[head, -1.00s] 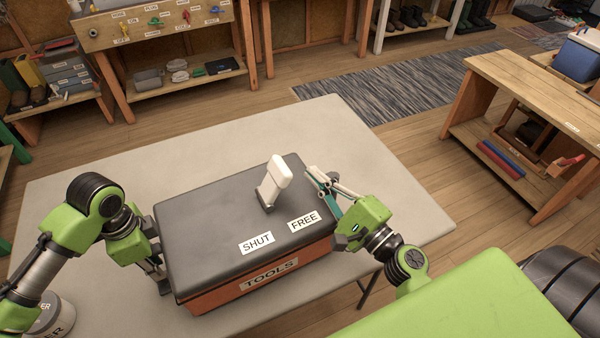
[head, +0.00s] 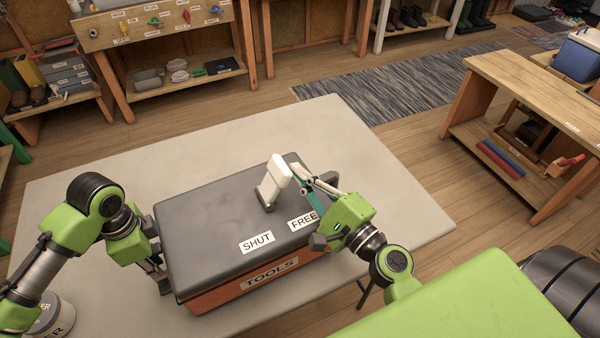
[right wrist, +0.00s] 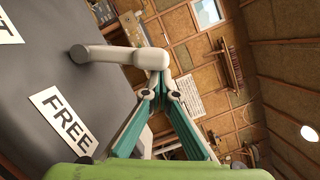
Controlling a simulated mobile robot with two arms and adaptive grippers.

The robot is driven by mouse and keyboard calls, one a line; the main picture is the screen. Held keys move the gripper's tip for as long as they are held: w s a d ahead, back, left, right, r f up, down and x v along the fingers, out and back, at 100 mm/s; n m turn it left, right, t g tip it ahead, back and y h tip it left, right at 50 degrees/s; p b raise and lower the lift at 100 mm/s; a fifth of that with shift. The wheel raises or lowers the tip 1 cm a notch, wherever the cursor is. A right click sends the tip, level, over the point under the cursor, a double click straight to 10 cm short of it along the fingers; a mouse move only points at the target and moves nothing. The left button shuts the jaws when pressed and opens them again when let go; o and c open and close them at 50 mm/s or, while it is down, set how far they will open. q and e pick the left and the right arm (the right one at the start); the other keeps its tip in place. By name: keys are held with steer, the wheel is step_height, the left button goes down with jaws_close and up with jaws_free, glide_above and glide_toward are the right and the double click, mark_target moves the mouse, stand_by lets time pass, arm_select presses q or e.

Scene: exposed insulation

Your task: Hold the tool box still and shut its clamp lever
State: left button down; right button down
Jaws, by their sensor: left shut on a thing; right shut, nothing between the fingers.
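The tool box (head: 205,235), grey-lidded with an orange-red body marked TOOLS, stands on the grey table. Its white clamp lever (head: 274,182) sticks up from the lid, leaning toward the FREE label (head: 302,220); the SHUT label (head: 256,243) is left of that. My left gripper (head: 160,275) is shut on the box's left side, its fingertips partly hidden. My right gripper (head: 298,172) is shut and empty, its fingertips close to the lever's right side. In the right wrist view the lever (right wrist: 120,57) lies just beyond the fingertips; I cannot tell whether they touch.
The table (head: 395,200) has free room behind and right of the box. A labelled pot (head: 55,318) stands at the front left. A wooden bench (head: 520,85) stands apart at the right, and a striped rug (head: 400,85) lies on the floor behind.

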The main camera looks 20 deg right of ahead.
mark_target(283, 174)
steer(key=shift+a+r+n, duration=0.35)
steer(key=shift+n, duration=0.15)
steer(key=shift+s+a+r+n+g+y, duration=0.1)
steer(key=shift+a+r+n+g+y, duration=0.1)
steer(key=shift+a+r+n, duration=0.35)
steer(key=shift+a+r+n+g+y, duration=0.1)
steer(key=shift+a+r+n+g, duration=0.2)
steer(key=shift+n, duration=0.45)
steer(key=shift+a+r+n, duration=0.2)
steer(key=shift+a+n, duration=0.3)
steer(key=shift+a, duration=0.15)
arm_select(q)
steer(key=shift+d, duration=0.15)
arm_select(e)
steer(key=a, duration=0.6)
steer(key=shift+s+a+r, duration=0.15)
steer(key=shift+s, duration=0.1)
arm_select(q)
steer(key=shift+r, duration=0.1)
arm_select(e)
steer(key=shift+a, duration=0.1)
arm_select(q)
steer(key=shift+d, duration=0.1)
